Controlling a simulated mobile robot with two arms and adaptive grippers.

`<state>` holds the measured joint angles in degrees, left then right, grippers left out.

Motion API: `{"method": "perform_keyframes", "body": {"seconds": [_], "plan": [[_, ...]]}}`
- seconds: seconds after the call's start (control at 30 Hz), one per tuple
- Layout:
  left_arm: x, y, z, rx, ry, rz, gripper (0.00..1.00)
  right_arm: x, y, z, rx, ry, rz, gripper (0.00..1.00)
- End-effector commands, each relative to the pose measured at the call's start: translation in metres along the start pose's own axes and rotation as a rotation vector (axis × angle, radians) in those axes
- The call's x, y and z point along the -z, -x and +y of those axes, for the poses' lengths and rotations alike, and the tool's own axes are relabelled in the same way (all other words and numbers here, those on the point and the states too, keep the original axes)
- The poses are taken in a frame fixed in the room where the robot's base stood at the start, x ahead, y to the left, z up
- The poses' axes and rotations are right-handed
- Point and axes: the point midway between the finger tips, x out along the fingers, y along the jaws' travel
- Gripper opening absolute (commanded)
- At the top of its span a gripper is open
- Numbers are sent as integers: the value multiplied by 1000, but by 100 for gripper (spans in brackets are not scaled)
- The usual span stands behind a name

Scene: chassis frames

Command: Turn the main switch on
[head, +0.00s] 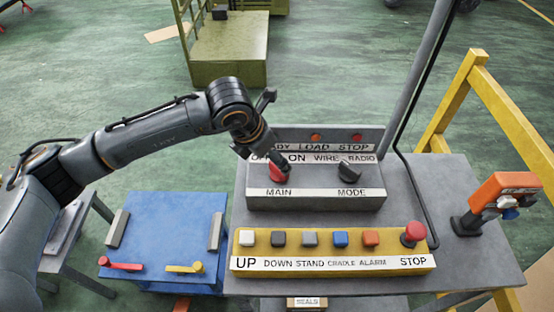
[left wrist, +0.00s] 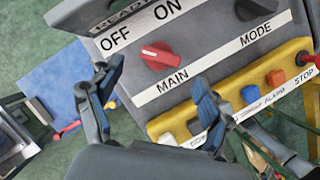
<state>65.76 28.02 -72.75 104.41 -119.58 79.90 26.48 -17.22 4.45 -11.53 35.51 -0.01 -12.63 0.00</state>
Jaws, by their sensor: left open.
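The main switch is a red rotary knob (left wrist: 163,57) above the MAIN label on a grey console. OFF and ON are printed above it. Its pale mark appears on the side toward OFF in the left wrist view. In the head view the red knob (head: 278,175) is partly covered by my left gripper (head: 272,160), which comes down over it from the upper left. In the left wrist view my left gripper (left wrist: 160,82) is open, its two fingers spread with nothing between them, and the knob lies beyond the tips. I cannot tell whether they touch. My right gripper is not visible.
A black MODE knob (head: 350,171) sits right of the red one. In front is a yellow box (head: 333,262) with several coloured buttons and a red STOP button (head: 413,234). A blue cart (head: 165,235) stands left. An orange device (head: 502,192) and yellow railing (head: 455,92) are right.

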Motion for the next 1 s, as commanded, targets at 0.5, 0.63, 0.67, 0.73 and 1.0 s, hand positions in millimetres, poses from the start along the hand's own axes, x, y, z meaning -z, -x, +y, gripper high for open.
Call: {"method": "perform_keyframes", "body": {"seconds": [0.5,0.63,0.67,0.73,1.0], "plan": [[0,-57,-1,2,0,0,79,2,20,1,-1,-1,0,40],[0,-58,-1,2,0,-1,79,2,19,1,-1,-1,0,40],[0,-58,-1,2,0,-1,79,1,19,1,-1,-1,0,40],[0,-58,-1,2,0,-1,75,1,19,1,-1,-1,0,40],[0,-57,0,2,0,-1,25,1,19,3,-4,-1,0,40]]}}
